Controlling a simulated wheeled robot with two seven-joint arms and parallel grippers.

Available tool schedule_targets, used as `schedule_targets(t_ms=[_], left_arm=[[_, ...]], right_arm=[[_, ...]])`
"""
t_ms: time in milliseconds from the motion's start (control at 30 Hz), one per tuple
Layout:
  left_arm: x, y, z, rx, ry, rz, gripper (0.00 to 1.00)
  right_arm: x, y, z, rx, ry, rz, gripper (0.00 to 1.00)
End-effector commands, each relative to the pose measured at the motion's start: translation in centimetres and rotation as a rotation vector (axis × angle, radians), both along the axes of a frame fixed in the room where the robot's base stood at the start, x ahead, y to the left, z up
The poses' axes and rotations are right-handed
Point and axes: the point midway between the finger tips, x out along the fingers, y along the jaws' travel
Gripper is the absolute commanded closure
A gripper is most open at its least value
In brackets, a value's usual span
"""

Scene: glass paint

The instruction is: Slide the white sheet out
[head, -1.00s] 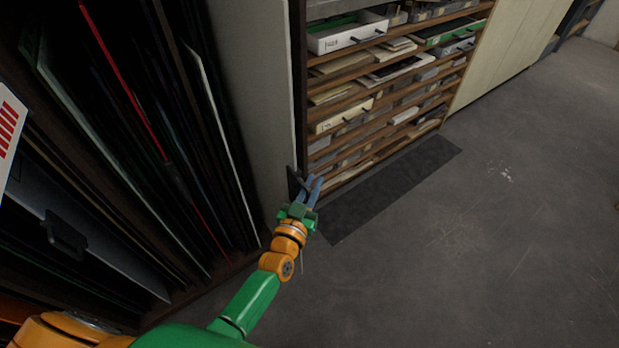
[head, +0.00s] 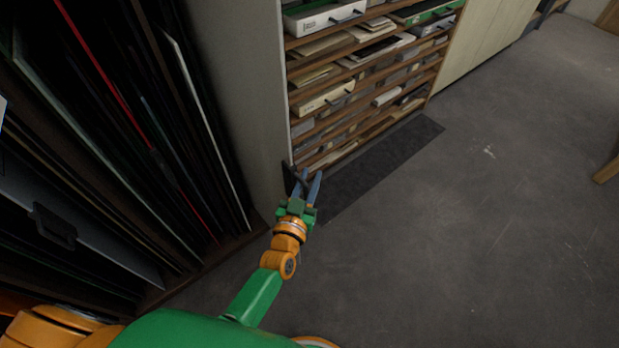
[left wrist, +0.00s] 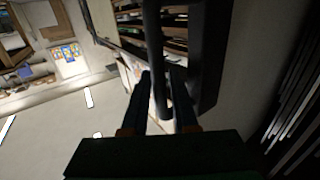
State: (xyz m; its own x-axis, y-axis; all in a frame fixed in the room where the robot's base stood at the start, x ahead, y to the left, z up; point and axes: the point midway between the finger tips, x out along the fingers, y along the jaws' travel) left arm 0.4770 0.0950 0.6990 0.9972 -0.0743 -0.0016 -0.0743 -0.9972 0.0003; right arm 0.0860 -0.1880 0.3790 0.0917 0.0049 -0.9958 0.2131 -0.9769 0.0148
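A tall pale panel (head: 232,90) stands between the dark sheet rack and the shelves. I cannot tell whether it is the white sheet or a cabinet side. A thin white sheet edge (head: 203,100) also shows in the rack. My left gripper (head: 311,173) is low beside the panel's front edge, next to a dark handle (head: 288,178). In the left wrist view, the handle's dark bar (left wrist: 158,50) runs between its fingers (left wrist: 162,75), which are apart. I cannot tell whether they touch it. My right gripper is out of view.
The rack (head: 185,268) at left holds several upright sheets, one grey with a black handle (head: 55,224). Open shelves (head: 360,80) with trays and papers stand behind the gripper. A dark mat (head: 385,160) lies before them. The grey floor (head: 470,240) at right is clear.

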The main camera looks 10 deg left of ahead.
Motion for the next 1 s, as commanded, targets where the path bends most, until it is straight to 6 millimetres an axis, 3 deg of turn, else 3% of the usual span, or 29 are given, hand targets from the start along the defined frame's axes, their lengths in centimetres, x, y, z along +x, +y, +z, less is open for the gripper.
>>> schedule_targets(t_ms=[200, 400, 567, 1000], left_arm=[[-0.4, 0.1, 0.1, 0.001, 0.0, 0.001, 0.73], [-4.6, 0.3, 0.1, 0.0, 0.004, -0.001, 0.73], [-6.8, 0.5, 0.0, 0.001, 0.002, 0.0, 0.73], [-7.1, 0.5, 0.0, 0.001, 0.002, -0.001, 0.73]], right_arm=[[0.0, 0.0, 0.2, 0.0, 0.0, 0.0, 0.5], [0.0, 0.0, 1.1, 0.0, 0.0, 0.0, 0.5], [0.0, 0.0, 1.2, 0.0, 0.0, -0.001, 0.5], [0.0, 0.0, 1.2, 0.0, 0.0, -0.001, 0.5]])
